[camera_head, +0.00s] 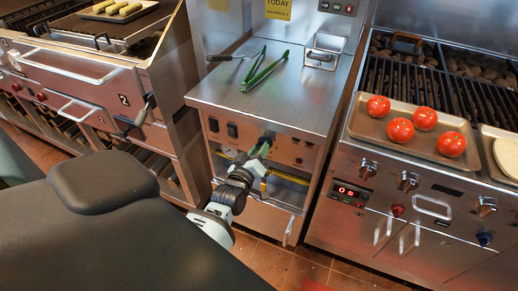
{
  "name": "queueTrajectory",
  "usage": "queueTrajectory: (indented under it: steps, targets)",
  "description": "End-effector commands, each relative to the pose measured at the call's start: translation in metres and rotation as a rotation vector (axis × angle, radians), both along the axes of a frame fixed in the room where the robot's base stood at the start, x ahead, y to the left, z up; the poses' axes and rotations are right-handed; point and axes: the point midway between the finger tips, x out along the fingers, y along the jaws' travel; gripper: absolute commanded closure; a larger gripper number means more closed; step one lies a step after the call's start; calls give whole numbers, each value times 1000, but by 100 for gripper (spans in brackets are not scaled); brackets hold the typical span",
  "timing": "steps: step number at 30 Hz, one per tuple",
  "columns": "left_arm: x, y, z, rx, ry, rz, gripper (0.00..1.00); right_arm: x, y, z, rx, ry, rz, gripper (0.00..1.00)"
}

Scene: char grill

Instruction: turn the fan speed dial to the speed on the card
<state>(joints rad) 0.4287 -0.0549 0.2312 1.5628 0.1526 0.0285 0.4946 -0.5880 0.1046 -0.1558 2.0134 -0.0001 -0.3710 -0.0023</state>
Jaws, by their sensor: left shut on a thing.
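A yellow card (278,9) with "TODAY" on it hangs at the top, cut by the picture's edge; its smaller print is too small to read. My left gripper (264,143) is at the front control panel (288,154) of the steel counter in the middle. It is shut on the fan speed dial, which its fingers mostly hide, so the dial's setting cannot be read. My left arm reaches up to the panel from below. My right gripper is not in view.
At right, a tray (366,127) with tomatoes sits on a grill. Black switches (232,130) are left of my gripper. Another grill stands at left.

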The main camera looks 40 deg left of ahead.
Motion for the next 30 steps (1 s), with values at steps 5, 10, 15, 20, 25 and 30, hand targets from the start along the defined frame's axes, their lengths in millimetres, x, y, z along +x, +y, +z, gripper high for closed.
queueTrajectory:
  steps: [5,10,15,20,25,30]
  targets:
    - [0,0,-1,-1,3,-1,86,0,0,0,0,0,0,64]
    - [0,-1,-1,-1,3,-1,54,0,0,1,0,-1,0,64]
    - [0,0,-1,0,2,-1,43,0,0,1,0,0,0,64]
    - [0,0,-1,1,1,-1,43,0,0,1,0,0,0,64]
    - [-9,-2,-1,0,2,-1,43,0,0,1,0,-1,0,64]
    - [-33,-8,-2,-1,3,0,43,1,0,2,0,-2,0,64]
